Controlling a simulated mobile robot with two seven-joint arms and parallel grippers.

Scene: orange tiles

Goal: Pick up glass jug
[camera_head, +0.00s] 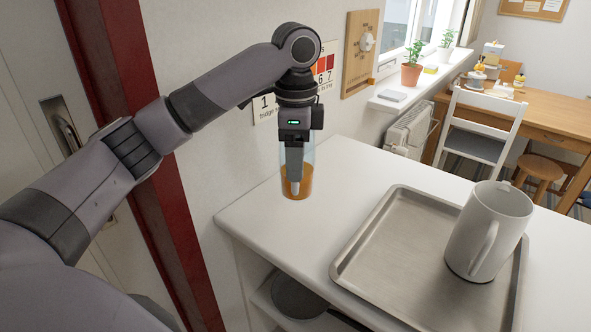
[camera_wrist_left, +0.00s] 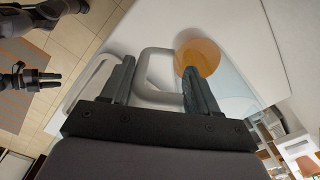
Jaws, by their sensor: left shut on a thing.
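The glass jug (camera_head: 306,182) is clear, with amber liquid in its lower part. It stands upright at the left part of the white counter in the head view. I cannot tell whether its base touches the counter. My left gripper (camera_head: 294,178) reaches down in front of it and hides part of it. In the left wrist view the amber base (camera_wrist_left: 198,55) shows beyond the fingertips, and a pale handle-like loop (camera_wrist_left: 158,78) lies between the fingers. My left gripper is shut on the jug. My right gripper (camera_wrist_left: 45,80) shows small at the left of the wrist view, away from the counter.
A metal tray (camera_head: 385,248) lies on the counter (camera_head: 262,212) to the right of the jug. A white pitcher (camera_head: 488,232) stands on the tray. The wall rises close behind the jug. A chair (camera_head: 478,125) and wooden table (camera_head: 550,110) are farther back right.

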